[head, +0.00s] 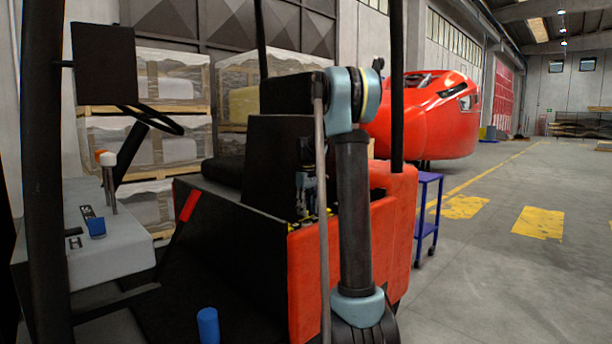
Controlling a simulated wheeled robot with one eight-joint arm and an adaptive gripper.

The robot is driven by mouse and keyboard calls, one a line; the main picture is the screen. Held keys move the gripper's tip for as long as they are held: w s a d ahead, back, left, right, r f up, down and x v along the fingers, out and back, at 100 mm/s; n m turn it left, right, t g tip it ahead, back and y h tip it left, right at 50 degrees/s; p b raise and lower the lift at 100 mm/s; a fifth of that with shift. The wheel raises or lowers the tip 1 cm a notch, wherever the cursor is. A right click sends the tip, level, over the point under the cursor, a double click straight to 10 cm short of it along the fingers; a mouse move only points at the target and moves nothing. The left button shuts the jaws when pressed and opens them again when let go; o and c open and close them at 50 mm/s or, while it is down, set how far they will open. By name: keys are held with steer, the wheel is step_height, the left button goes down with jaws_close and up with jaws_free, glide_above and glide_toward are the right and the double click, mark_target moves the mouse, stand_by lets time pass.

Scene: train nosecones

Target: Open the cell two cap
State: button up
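The open bay in the red forklift body (350,245) shows a row of small yellow and black parts (312,220) along its edge. They may be cell caps, but they are too small and too covered to tell apart, and I cannot pick out cell two. My arm, a dark tube with pale blue joints, stands upright in front of the bay and hides its right part. Small grey-blue and dark parts (306,182) sit just above the row. They may be my wrist and gripper, but the fingers cannot be made out.
The forklift's black seat (270,140), thin posts and grey console (110,235) crowd the left and middle. A blue cart (428,210) stands right of the forklift. A red train nosecone (425,120) is behind. The floor at right is clear.

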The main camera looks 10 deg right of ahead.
step_height(320, 180, up, 17)
stand_by(0.6)
